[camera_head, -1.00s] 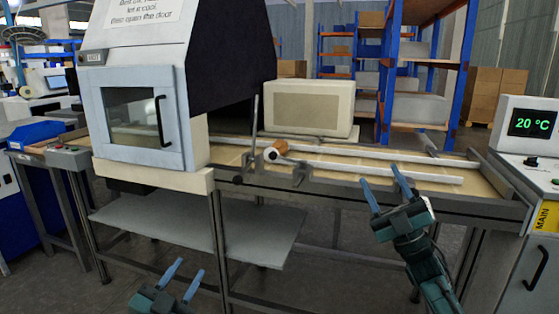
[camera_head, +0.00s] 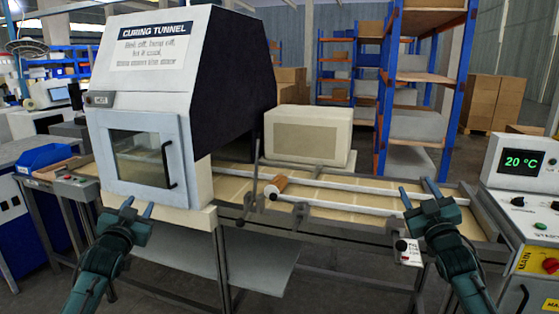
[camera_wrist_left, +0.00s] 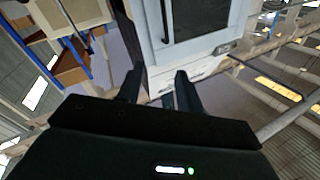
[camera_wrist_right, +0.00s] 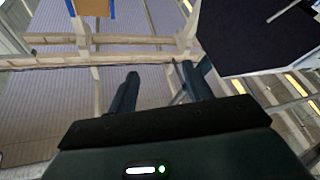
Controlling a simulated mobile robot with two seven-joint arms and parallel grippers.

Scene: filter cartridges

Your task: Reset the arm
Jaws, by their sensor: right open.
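My left gripper (camera_head: 138,206) is in front of the lower part of the curing tunnel's door (camera_head: 140,157). Its fingers are apart with nothing between them, and it also shows in the left wrist view (camera_wrist_left: 158,75). My right gripper (camera_head: 416,187) is open and empty over the conveyor's front edge at the right. It also shows in the right wrist view (camera_wrist_right: 160,72). The curing tunnel (camera_head: 140,75) stands at the left with its windowed door shut.
The conveyor (camera_head: 340,200) runs right from the tunnel, with guide rails along it. A beige box-shaped unit (camera_head: 308,136) stands behind it. A control cabinet reading 20 °C (camera_head: 523,162) stands at the far right. A grey shelf (camera_head: 245,262) is below the conveyor.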

